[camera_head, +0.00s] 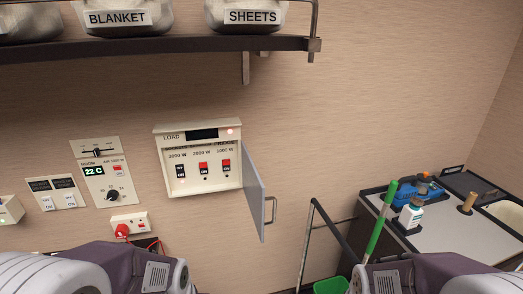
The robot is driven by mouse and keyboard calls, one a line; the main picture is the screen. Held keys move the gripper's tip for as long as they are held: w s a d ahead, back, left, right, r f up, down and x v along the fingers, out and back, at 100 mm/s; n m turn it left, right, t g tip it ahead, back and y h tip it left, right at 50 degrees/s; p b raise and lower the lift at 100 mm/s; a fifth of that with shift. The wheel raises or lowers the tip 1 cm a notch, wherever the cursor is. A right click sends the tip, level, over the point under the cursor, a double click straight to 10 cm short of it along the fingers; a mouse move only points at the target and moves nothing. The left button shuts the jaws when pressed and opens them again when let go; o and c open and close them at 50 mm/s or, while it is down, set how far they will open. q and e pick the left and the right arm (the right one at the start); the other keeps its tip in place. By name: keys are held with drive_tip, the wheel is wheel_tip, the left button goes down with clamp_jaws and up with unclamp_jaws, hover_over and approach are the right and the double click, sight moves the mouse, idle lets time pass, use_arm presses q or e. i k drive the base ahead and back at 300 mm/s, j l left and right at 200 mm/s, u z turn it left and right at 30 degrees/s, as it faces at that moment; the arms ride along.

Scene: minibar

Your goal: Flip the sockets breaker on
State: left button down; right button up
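The breaker box (157,150) is on the wall left of the middle, its grey door (253,190) swung open to the right. Inside are three rocker switches under small labels. The leftmost, the sockets breaker (181,171), shows a dark face with no red. The middle switch (203,169) and the right switch (226,166) each show red at the top. Only links of my two arms show at the bottom edge; both grippers are out of view.
A shelf (150,47) with labelled bins runs above. A thermostat panel (104,185) and a wall socket with a red plug (122,230) are left of and below the box. At the right are a counter (440,235), a metal rail (304,245) and a green handle (382,220).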

sight(180, 171)
drive_tip(key=l+u, duration=0.25)
drive_tip(key=l, duration=0.2)
drive_tip(key=k+l+u, duration=0.1)
drive_tip(key=l+u, duration=0.2)
drive_tip(key=l, duration=0.15)
drive_tip(key=k+l+u, duration=0.25)
drive_tip(key=l, duration=0.15)
drive_tip(key=l+u, duration=0.3)
drive_tip(key=k+l, duration=0.05)
drive_tip(key=l, duration=0.05)
